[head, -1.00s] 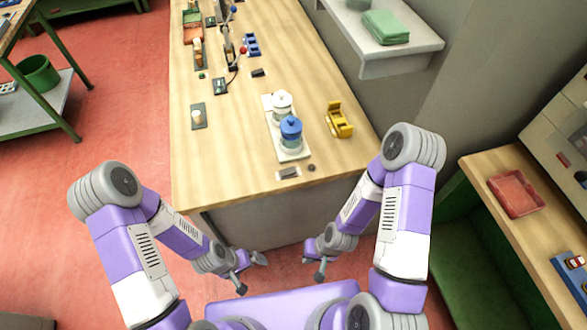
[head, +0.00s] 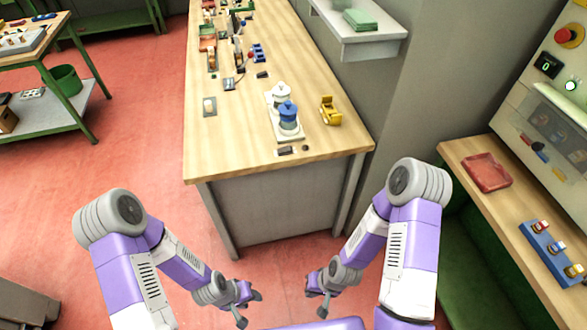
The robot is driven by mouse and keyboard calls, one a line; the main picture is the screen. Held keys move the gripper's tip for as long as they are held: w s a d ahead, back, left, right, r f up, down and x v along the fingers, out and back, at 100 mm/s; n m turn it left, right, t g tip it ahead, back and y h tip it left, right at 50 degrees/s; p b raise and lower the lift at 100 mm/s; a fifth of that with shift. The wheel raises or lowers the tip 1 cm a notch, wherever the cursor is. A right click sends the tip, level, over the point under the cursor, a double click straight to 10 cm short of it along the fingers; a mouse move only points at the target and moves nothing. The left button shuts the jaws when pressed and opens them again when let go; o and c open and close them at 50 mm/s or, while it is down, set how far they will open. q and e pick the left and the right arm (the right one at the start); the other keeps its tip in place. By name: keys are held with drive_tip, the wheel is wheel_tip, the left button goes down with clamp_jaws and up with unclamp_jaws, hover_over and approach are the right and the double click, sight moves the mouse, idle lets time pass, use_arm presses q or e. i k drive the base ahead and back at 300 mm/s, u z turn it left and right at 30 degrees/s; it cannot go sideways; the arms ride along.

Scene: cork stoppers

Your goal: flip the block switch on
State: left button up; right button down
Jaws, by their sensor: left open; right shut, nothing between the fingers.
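I cannot tell for certain which part is the block switch. A small dark rocker-like piece (head: 284,151) lies near the front edge of the wooden bench (head: 225,155), beside a small dark knob (head: 305,148). Behind them, a white and a blue-lidded pot (head: 288,112) stand on a pale base. The grey machine panel on the right also carries small coloured levers (head: 539,155). My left gripper (head: 248,308) is open and empty, low in front of the bench. My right gripper (head: 317,296) is shut and empty, also low. Both are apart from everything.
A yellow holder (head: 330,112) stands at the bench's right side. A right-hand counter bears a red tray (head: 487,172) and a blue rack (head: 551,250). The panel has a red button (head: 569,36).

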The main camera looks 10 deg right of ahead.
sight(284, 149)
drive_tip(key=k, duration=0.55)
drive_tip(key=u, duration=0.65)
drive_tip(key=i, duration=1.3)
drive_tip(key=z, duration=0.45)
